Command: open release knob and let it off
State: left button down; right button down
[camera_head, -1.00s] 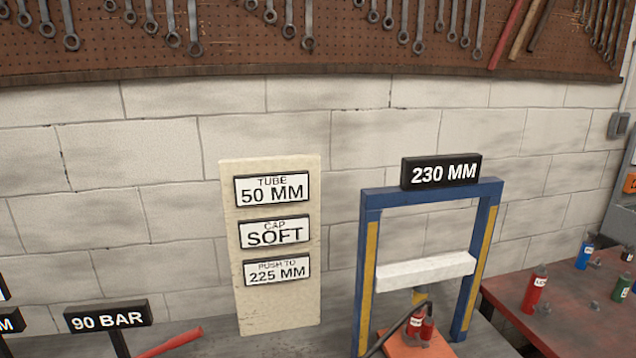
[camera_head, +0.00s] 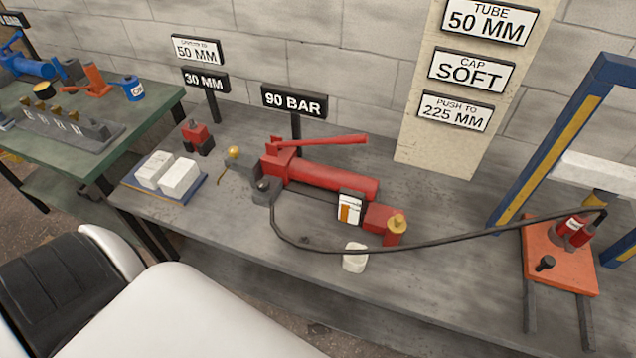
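The red hand pump (camera_head: 330,180) lies on the grey bench, with its red lever (camera_head: 330,141) above the cylinder. A round brass knob (camera_head: 233,152) sits at the pump's left end by a grey block. A brass-topped red fitting (camera_head: 396,222) stands at its right end. No label shows which one is the release knob, and I cannot tell whether either is open. A black hose (camera_head: 420,246) runs from the pump to the red cylinder (camera_head: 574,230) on the orange plate of the blue press frame (camera_head: 553,130). Neither gripper is in view.
A 90 BAR sign (camera_head: 294,102) stands behind the pump. White blocks (camera_head: 168,173) on a blue tray and a small red-and-black part (camera_head: 195,136) are left of it. A white cup-like piece (camera_head: 355,257) sits near the front edge. A green table (camera_head: 95,130) is further left.

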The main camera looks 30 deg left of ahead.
aim_at(264, 185)
jog(key=u, duration=1.5)
